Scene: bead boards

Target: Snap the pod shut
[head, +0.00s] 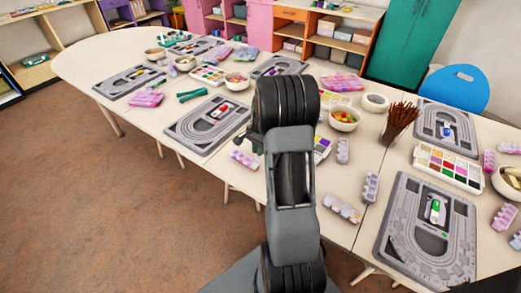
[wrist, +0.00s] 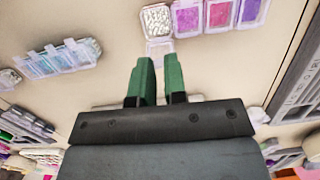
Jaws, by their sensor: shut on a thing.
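In the wrist view, a small clear pod (wrist: 156,20) filled with pale grains lies at the top centre. Its clear lid (wrist: 160,46) stands open on the side towards me. My gripper (wrist: 160,62) has green fingers pointing at this lid, with a narrow gap between them. The fingers are shut on the lid's near edge; the exact contact is hard to see. In the head view my own arm hides the gripper and this pod.
In the wrist view, a strip of pink and purple pods (wrist: 220,14) lies right of the pod, and another strip (wrist: 62,58) lies left. In the head view, grey bead boards (head: 208,124), paint boxes (head: 448,167) and bowls (head: 343,119) crowd the tables.

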